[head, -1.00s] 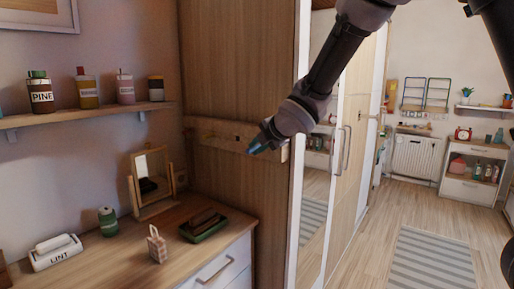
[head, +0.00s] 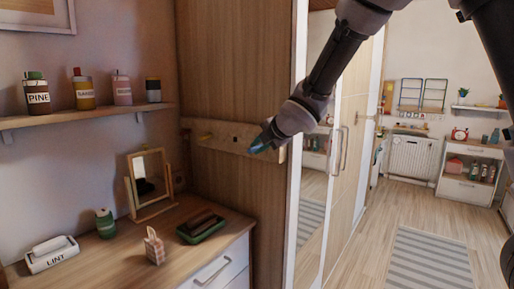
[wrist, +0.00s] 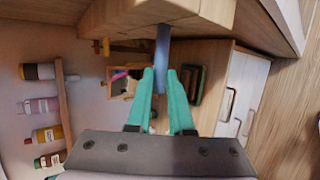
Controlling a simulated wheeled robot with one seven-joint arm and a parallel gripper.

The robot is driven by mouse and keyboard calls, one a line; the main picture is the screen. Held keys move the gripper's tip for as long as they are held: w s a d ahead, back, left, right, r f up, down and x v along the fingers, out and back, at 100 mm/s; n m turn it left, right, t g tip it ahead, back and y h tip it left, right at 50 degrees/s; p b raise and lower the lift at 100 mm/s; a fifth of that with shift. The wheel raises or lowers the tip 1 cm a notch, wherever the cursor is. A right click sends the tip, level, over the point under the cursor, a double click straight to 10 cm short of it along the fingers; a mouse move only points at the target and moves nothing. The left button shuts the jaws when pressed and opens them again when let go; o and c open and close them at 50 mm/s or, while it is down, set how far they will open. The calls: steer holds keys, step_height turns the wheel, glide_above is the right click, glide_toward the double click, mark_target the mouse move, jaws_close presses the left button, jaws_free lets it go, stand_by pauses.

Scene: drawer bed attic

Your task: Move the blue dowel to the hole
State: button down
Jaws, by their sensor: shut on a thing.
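My gripper (head: 262,144) is in front of a wooden rail (head: 222,131) on the side of the tall wooden cabinet. In the wrist view its teal fingers (wrist: 160,82) are shut on the blue dowel (wrist: 162,48), which stands out past the fingertips. The dowel's far end meets or overlaps the edge of the rail (wrist: 150,17) in that view; I cannot tell whether it touches. The hole at the dowel's end is hidden from the wrist camera. In the head view only a little blue shows at the fingertips. A yellow peg (wrist: 102,47) sticks out of the rail.
A shelf (head: 85,118) with several bottles is at left. The cabinet mirror (head: 312,205) is at right.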

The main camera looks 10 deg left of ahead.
steer(key=shift+w, duration=0.1)
steer(key=shift+w+d, duration=0.2)
steer(key=shift+w, duration=0.1)
steer(key=shift+w, duration=0.1)
steer(key=shift+w+d, duration=0.15)
steer(key=shift+w, duration=0.15)
steer(key=shift+w+d, duration=0.1)
steer(key=shift+w, duration=0.2)
steer(key=shift+w+d, duration=0.15)
steer(key=shift+w, duration=0.1)
steer(key=shift+w+d, duration=0.1)
steer(key=shift+w, duration=0.1)
steer(key=c, duration=0.7)
jaws_free()
steer(key=shift+r, duration=0.1)
